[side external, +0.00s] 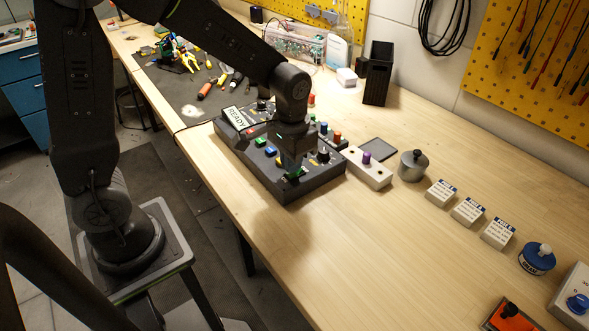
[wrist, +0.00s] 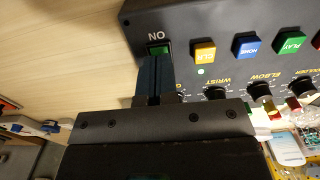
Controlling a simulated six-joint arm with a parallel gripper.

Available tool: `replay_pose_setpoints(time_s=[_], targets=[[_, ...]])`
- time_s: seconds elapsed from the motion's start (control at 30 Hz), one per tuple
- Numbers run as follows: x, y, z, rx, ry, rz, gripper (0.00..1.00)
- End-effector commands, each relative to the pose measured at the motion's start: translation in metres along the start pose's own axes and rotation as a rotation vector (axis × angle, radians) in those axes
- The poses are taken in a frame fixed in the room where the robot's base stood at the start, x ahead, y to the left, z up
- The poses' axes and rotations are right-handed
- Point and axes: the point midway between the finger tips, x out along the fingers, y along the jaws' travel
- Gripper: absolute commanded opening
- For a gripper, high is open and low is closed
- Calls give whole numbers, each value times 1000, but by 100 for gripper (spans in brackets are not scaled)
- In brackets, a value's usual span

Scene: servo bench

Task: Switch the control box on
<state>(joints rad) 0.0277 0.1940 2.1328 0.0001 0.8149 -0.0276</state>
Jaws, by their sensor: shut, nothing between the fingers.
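The control box (side external: 262,181) is a dark grey console on the wooden bench, with coloured buttons and black knobs. A sign reading READY (side external: 235,118) stands at its left end. In the wrist view, the box (wrist: 195,20) has a green switch (wrist: 159,49) at its corner, beside white lettering that reads NO in this view. My gripper (side external: 291,168) points down over the near right corner of the box. In the wrist view, my gripper (wrist: 155,58) is shut and empty, its fingertips at the green switch and partly covering it. I cannot tell whether they press it.
Yellow (wrist: 204,52), blue (wrist: 246,44) and green PLAY (wrist: 290,43) buttons line the panel beside the switch. A white block with a purple knob (side external: 367,158) and a grey cylinder (side external: 413,165) stand right of the box. The bench in front is clear.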

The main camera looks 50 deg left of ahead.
Motion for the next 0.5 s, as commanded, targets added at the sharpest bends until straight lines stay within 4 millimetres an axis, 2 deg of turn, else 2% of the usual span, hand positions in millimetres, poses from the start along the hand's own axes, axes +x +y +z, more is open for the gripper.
replay_pose_setpoints(time_s=[0.5], targets=[[-41,0,0,0,3,0,0]])
